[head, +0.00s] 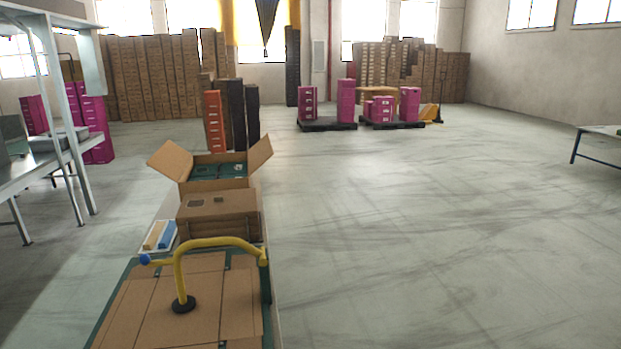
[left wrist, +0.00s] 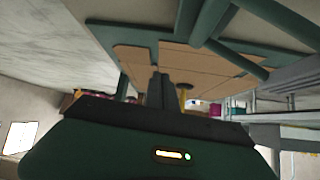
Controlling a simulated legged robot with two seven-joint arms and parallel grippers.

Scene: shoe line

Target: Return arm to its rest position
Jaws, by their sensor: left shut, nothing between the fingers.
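My left gripper (left wrist: 160,74) shows in the left wrist view. Its two dark fingers are together at the middle, with nothing between them. The dark green hand body with a small lit indicator fills the bottom of that view. Neither gripper shows in the head view. My right gripper is in no view.
A green-edged, cardboard-topped surface (head: 140,312) lies ahead, also in the left wrist view (left wrist: 140,60). A yellow bent tube (head: 215,241) stands on it. Beyond are a closed box (head: 215,203) and an open carton (head: 215,184).

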